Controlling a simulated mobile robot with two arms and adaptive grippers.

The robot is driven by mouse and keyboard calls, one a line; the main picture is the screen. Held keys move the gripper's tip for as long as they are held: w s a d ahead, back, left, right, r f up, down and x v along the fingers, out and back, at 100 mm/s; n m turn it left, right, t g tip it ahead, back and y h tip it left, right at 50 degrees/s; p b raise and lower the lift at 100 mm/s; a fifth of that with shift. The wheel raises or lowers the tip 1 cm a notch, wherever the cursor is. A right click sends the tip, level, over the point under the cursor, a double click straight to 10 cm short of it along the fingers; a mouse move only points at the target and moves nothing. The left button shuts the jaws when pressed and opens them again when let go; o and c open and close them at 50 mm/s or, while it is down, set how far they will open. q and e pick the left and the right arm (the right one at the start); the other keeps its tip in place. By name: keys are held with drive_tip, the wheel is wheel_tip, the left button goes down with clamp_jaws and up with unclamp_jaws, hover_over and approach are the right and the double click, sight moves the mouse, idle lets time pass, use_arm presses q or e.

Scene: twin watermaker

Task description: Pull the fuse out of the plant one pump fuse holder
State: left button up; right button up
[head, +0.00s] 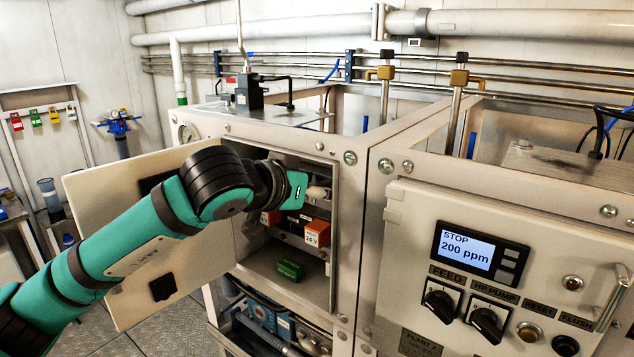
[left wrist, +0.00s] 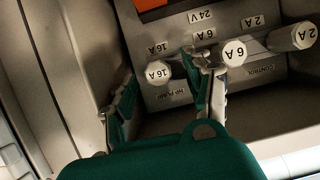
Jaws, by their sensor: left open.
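In the left wrist view a row of round white fuse caps sits on a grey panel. The cap marked 16 A (left wrist: 157,72), above the HP PUMP label (left wrist: 170,91), is the pump fuse. My left gripper (left wrist: 158,76) is open, with one finger on each side of this cap; I cannot tell whether either finger touches it. The 6 A cap (left wrist: 235,53) is just right of the right finger. My right gripper is not in view.
The cabinet door (head: 110,205) stands open behind my left arm. Inside are an orange 24 V module (head: 312,232) and a green block (head: 290,269) on the floor. A 2 A cap (left wrist: 304,35) is farther right. The control panel (head: 410,270) is right of the cabinet.

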use_arm(q)
clamp_jaws()
idle(0.7)
drive_tip(key=s+a+b, duration=0.2)
drive_tip(key=s, duration=0.1)
drive_tip(key=s+a+b, duration=0.1)
drive_tip(key=shift+s+a, duration=0.25)
drive_tip(key=shift+s, duration=0.15)
idle(0.6)
drive_tip(key=shift+f, duration=0.1)
